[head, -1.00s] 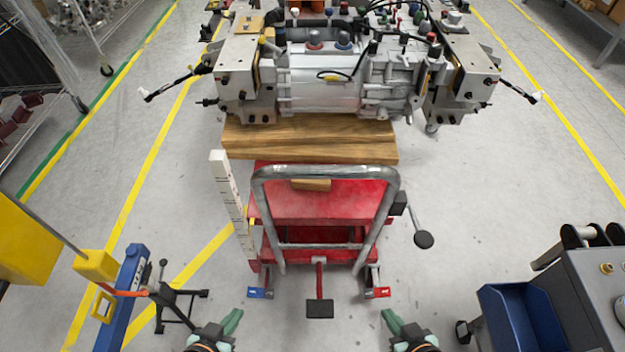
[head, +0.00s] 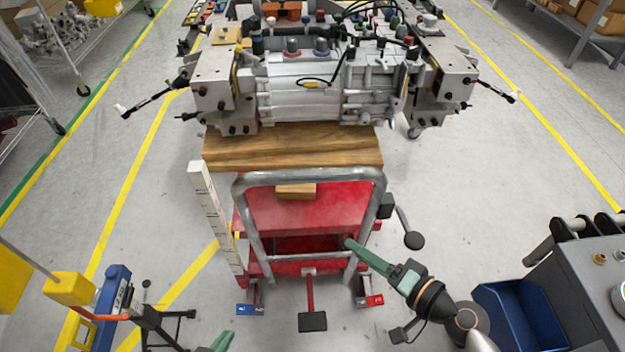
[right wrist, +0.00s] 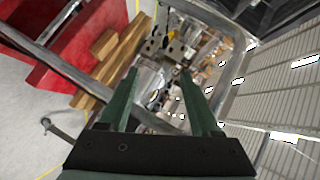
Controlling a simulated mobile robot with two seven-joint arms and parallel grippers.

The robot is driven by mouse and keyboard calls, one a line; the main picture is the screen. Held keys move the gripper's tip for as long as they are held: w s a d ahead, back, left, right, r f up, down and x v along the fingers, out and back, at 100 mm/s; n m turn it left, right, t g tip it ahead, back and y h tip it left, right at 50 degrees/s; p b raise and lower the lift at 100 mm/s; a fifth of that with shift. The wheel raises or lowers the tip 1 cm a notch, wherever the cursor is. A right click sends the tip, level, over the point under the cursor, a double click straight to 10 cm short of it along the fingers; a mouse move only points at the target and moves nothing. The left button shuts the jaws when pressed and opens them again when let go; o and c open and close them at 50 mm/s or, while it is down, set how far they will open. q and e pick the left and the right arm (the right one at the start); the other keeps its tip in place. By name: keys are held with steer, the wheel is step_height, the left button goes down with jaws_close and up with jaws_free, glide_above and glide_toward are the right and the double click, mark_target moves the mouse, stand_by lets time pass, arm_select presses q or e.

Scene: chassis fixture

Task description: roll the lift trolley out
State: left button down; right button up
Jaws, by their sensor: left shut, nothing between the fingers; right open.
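The red lift trolley (head: 300,212) stands in the middle of the head view, its grey tubular handle (head: 310,178) towards me. A wooden board (head: 290,148) lies over its top, under the large grey gearbox unit (head: 315,90). My right gripper (head: 350,243) is open, its fingertips at the handle's right upright in the head view. In the right wrist view its green fingers (right wrist: 158,85) are spread, with the trolley's red deck (right wrist: 60,50) at upper left. I cannot tell whether they touch the tube. My left gripper (head: 222,341) is shut at the bottom edge, partly cut off.
A white marked post (head: 212,215) stands at the trolley's left. A blue and yellow stand (head: 105,300) is at lower left. A grey cabinet with a blue bin (head: 520,315) is at lower right. A pedal (head: 312,321) sits at the trolley's front.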

mark_target(320, 181)
step_height(320, 181, up, 10)
steer(key=w+m+t+y, duration=0.2)
steer(key=y, duration=0.2)
steer(key=shift+y, duration=0.3)
steer(key=p+x, duration=0.2)
steer(key=x, duration=0.9)
steer(key=shift+a+r+p, duration=0.15)
steer(key=shift+a+p, duration=0.05)
steer(key=shift+p, duration=0.15)
steer(key=shift+w+a, duration=0.4)
steer(key=shift+a, duration=0.05)
steer(key=shift+c, duration=0.2)
jaws_close()
